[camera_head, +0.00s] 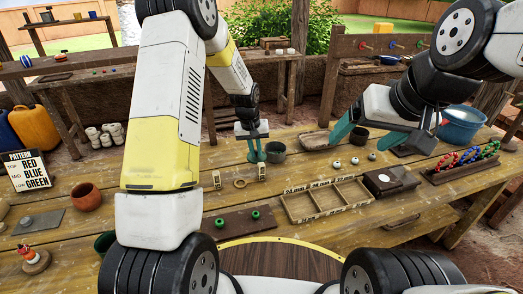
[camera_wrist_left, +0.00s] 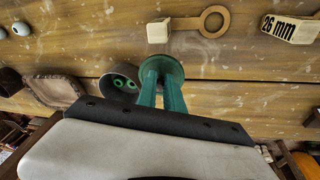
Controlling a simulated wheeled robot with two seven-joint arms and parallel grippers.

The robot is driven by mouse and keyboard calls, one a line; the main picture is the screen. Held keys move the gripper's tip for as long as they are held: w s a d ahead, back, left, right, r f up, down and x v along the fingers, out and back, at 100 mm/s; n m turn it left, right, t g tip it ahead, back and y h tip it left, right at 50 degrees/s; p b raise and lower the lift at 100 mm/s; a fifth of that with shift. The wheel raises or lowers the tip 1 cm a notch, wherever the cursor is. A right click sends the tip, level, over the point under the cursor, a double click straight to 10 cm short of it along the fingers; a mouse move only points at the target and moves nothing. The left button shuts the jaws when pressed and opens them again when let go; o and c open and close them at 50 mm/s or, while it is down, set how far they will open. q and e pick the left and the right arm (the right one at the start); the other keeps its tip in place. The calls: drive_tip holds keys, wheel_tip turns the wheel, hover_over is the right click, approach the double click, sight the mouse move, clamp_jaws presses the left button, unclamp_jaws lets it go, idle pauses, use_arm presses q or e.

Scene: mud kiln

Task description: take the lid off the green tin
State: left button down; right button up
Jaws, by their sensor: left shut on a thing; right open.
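My left gripper (camera_head: 256,158) is shut with its teal fingertips on a round green lid (camera_wrist_left: 167,64), seen in the left wrist view. The grey-green tin (camera_head: 276,152) stands right beside these fingers, on the bench. In the left wrist view the tin (camera_wrist_left: 119,74) is open at the top, with green pieces inside. The lid is beside the tin's mouth, not over it; I cannot tell its height above the bench. My right gripper (camera_head: 362,135) is open, its fingers spread near a dark cup (camera_head: 359,136).
A divided wooden tray (camera_head: 283,204), a dark box (camera_head: 388,180) and a rack of coloured beads (camera_head: 462,168) stand to the right. A wooden ring (camera_head: 240,183) and a board with green beads (camera_head: 225,224) lie in front. A brown pot (camera_head: 87,197) is at left.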

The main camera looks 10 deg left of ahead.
sight(256, 159)
use_arm(q)
drive_tip(key=shift+s+a+x, duration=0.1)
drive_tip(key=shift+s+x, duration=0.05)
drive_tip(key=shift+x, duration=0.6)
drive_tip(key=shift+s+a+x, duration=0.1)
drive_tip(key=shift+s+x, duration=0.05)
drive_tip(key=shift+x, duration=0.6)
drive_tip(key=shift+s+a+x, duration=0.1)
drive_tip(key=shift+s+x, duration=0.05)
drive_tip(key=shift+x, duration=0.6)
drive_tip(key=shift+f, duration=0.1)
drive_tip(key=shift+f, duration=0.15)
drive_tip(key=c, duration=1.5)
unclamp_jaws()
